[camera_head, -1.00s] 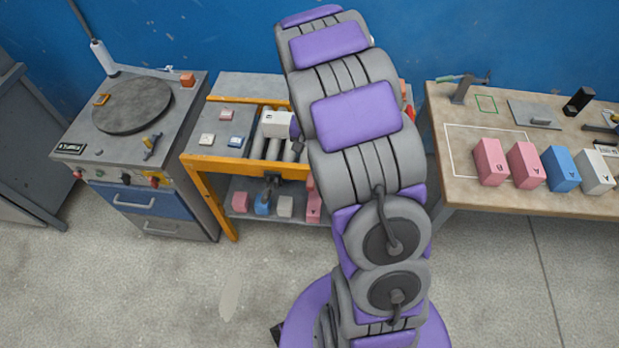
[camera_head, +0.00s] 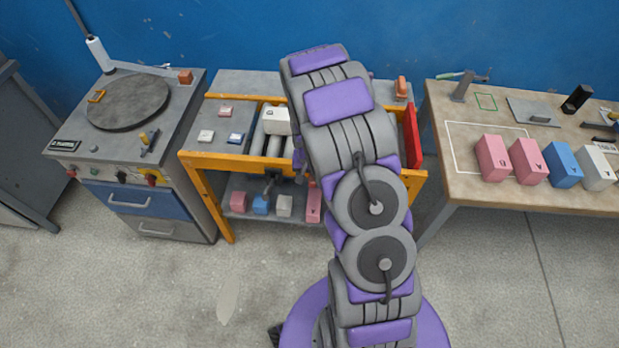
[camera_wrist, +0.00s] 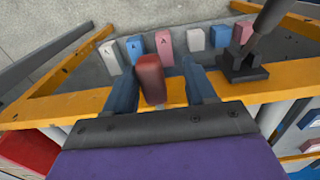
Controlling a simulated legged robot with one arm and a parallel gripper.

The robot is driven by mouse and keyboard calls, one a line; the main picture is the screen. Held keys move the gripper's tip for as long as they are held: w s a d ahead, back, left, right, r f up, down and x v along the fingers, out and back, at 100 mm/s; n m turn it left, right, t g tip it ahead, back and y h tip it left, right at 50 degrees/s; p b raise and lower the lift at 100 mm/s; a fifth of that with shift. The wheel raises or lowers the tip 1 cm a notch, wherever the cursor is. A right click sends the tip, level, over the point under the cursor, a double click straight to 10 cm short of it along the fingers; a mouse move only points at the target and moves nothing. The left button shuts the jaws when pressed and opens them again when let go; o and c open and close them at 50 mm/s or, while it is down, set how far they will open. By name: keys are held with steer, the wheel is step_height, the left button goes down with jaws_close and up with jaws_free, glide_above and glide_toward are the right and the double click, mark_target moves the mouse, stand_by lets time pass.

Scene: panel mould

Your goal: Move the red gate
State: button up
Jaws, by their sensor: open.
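A red upright panel (camera_head: 411,137), which looks like the red gate, stands at the right end of the yellow-framed bench (camera_head: 203,160) in the head view. A red surface (camera_wrist: 24,154) also shows at the lower left of the wrist view. My gripper (camera_wrist: 160,80) is open in the wrist view, its two blue-grey fingers pointing at the yellow bar (camera_wrist: 60,105). A dark red block-like piece (camera_wrist: 150,78) shows between the fingers, in front of the bar. I cannot tell whether they touch it, or whether it belongs to the gate. My arm hides the gripper in the head view.
Several pink, blue and white blocks (camera_wrist: 164,48) stand on the lower shelf. A black lever (camera_wrist: 262,28) rises at the upper right. A hotplate cabinet (camera_head: 78,145) stands left, a wooden table (camera_head: 490,205) right. The floor in front is clear.

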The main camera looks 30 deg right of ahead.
steer(key=shift+d+f, duration=0.15)
steer(key=shift+d, duration=0.9)
steer(key=shift+c, duration=1.3)
steer(key=shift+a, duration=0.6)
steer(key=c, duration=0.5)
steer(key=shift+d, duration=0.15)
jaws_close()
